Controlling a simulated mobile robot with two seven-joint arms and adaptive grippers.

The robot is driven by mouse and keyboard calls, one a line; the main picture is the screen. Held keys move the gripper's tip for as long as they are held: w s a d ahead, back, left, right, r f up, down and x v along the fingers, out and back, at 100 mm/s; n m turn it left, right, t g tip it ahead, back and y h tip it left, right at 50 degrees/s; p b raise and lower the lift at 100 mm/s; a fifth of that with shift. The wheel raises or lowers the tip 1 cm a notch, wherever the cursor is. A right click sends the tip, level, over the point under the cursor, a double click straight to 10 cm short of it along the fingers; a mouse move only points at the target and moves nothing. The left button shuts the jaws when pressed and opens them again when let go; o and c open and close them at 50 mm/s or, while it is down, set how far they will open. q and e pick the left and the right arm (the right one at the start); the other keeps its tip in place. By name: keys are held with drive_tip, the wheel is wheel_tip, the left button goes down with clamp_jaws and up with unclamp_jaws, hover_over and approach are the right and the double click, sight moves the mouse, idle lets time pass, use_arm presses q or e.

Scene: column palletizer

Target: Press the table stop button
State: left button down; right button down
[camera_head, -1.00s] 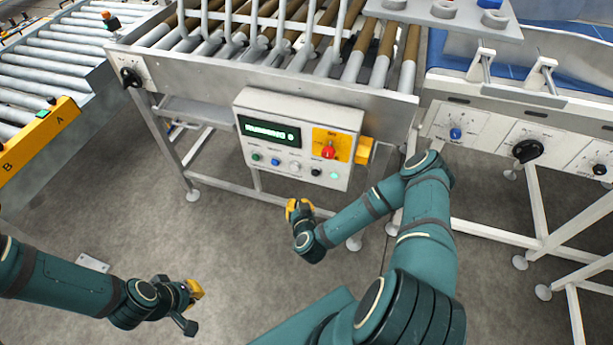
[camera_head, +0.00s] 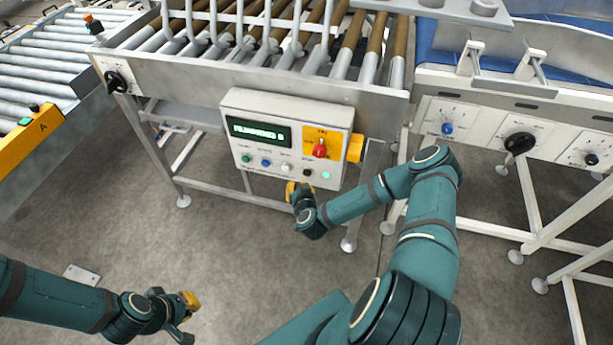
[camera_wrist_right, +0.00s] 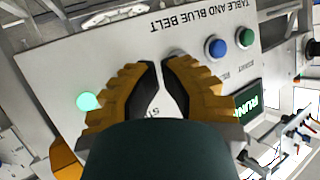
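The white control panel (camera_head: 285,140) hangs on the front of the roller table. Its lower row has green (camera_head: 245,159), blue (camera_head: 265,162), pale (camera_head: 286,167) and black (camera_head: 307,172) buttons and a lit green lamp (camera_head: 326,175). Which one is the stop button is too small to read surely. My right gripper (camera_head: 293,187) is just below this row, empty. In the right wrist view its yellow fingertips (camera_wrist_right: 160,62) are nearly together before the panel, hiding part of the row; contact is unclear. My left gripper (camera_head: 190,312) is low at the left, away from the panel.
A red knob (camera_head: 319,151) on a yellow plate sits above the button row. A second panel with a black knob (camera_head: 519,143) is at the right. The roller table's legs stand behind my right gripper. The floor (camera_head: 230,250) between my arms is clear.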

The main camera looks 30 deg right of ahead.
sight(307, 173)
drive_tip(key=shift+w+d, duration=0.55)
drive_tip(key=shift+d, duration=0.05)
drive_tip(key=c, duration=1.7)
unclamp_jaws()
clamp_jaws()
drive_tip(key=shift+w+d+r, duration=0.1)
drive_tip(key=shift+w+d, duration=0.05)
drive_tip(key=shift+w+d, duration=0.15)
drive_tip(key=shift+d, duration=0.05)
